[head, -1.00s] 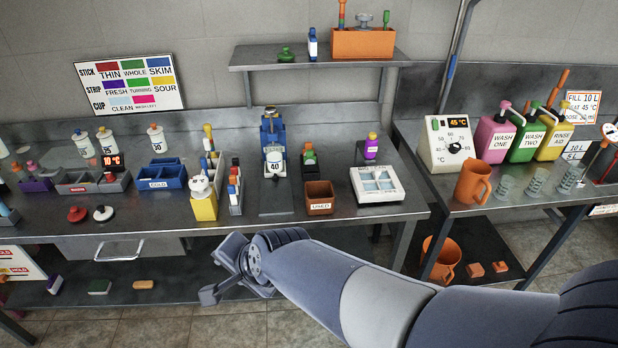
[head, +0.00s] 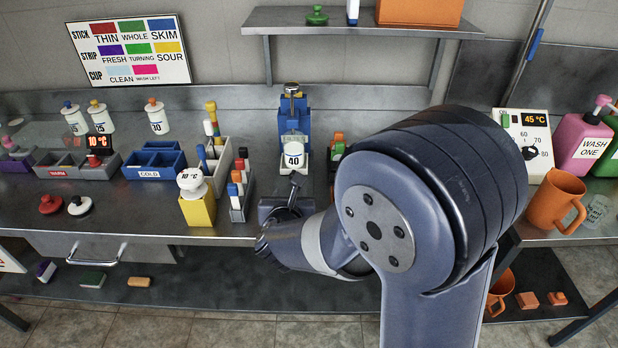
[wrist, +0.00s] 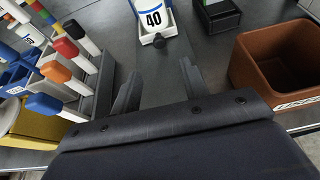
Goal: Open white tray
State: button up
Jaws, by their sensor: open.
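My gripper (head: 290,192) is over the workbench in front of the blue stand (head: 293,105). In the wrist view my gripper (wrist: 160,85) is open, with nothing between its two fingers. Ahead of the fingers a white bottle marked 40 (wrist: 152,16) stands on a small white tray-like base (wrist: 168,34) with a round dark knob at its front. The bottle also shows in the head view (head: 293,152). A white box with pale blue panels, seen earlier at the right of the bench, is hidden behind my arm now.
A grey rack of colour-topped sticks (wrist: 95,75) stands close left of my fingers. A brown box (wrist: 280,62) is close on the right. A yellow holder (head: 199,208) and blue COLD bin (head: 155,163) are further left.

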jog(key=p+x, duration=0.1)
jog(key=x, duration=0.9)
jog(key=shift+w+f, duration=0.1)
jog(key=shift+w, duration=0.05)
jog(key=shift+c, duration=0.3)
grip_shut()
